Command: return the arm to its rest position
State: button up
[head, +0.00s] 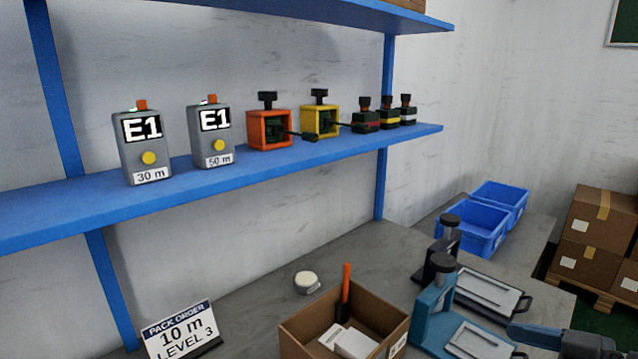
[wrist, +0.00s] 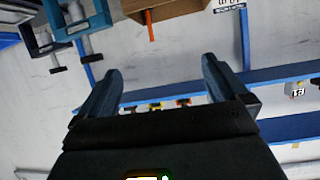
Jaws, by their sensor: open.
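My gripper (wrist: 162,70) shows in the wrist view, with its two blue-grey fingers spread wide apart. Nothing is between the fingers, and they touch nothing that I can see. The wrist view looks upside down, with the wall and the blue shelf behind the fingers.
On the bench stand a cardboard box (head: 300,343) with an orange-handled tool (head: 346,284), a teal press (head: 432,315), a black press (head: 440,248), blue bins (head: 465,240) and a pack-order sign (head: 180,332).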

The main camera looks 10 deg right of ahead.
jog(key=s+a+f+m+h+b, duration=0.1)
jog(key=s+a+f+m+h, duration=0.1)
jog(key=s+f, duration=0.2)
jog(key=s+a+f+m+h+b, duration=0.1)
jog(key=s+a+f+m+h, duration=0.1)
jog(key=s+f, duration=0.2)
jog(key=s+a+f+m+t+h+b, duration=0.1)
jog(key=s+a+f+m+h+b, duration=0.1)
jog(key=f, duration=0.6)
jog(key=shift+s+a+f+m, duration=0.15)
jog(key=shift+s+m, duration=0.15)
jog(key=shift+s, duration=0.4)
jog(key=shift+s+a+f+m, duration=0.15)
jog(key=shift+s+m, duration=0.15)
jog(key=shift+s, duration=0.4)
jog(key=s+a+r+t+b, duration=0.1)
jog(key=s+r+b, duration=0.1)
jog(key=s, duration=0.7)
jog(key=s+a+r+n+t+h+b, duration=0.1)
jog(key=s+a+r, duration=0.1)
jog(key=s, duration=0.7)
jog(key=shift+s+r+t+b, duration=0.2)
jog(key=shift+t+b, duration=0.1)
jog(key=shift+b, duration=0.1)
